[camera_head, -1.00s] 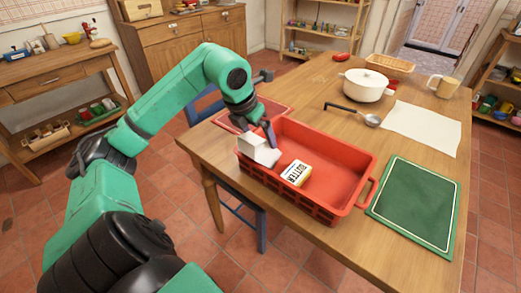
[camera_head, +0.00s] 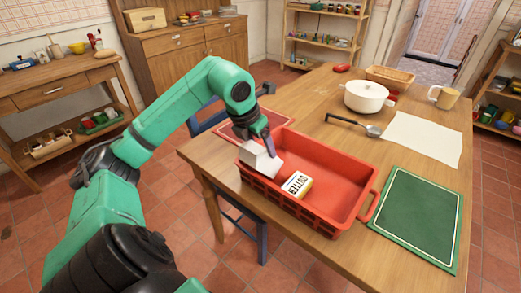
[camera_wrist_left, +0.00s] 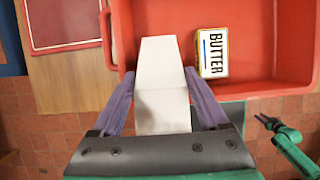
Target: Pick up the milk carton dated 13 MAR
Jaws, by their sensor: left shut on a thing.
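A plain white milk carton (camera_head: 258,161) is tilted at the left end of the red crate (camera_head: 322,220) in the head view. My left gripper (camera_head: 267,146) is shut on it from above. In the left wrist view the carton (camera_wrist_left: 162,82) stands between the two purple fingers, in front of the crate's rim. No date shows on the faces in view. Whether its lower end touches the crate is hidden. A butter pack (camera_head: 297,185) with a yellow edge lies inside the crate, to the right of the carton.
A green board (camera_head: 416,217) lies right of the crate, and a shallow red tray (camera_head: 276,118) lies behind it. A ladle (camera_head: 350,124), a white pot (camera_head: 366,97), a mug (camera_head: 445,96) and a paper sheet (camera_head: 422,132) are farther back. Most of the crate's floor is clear.

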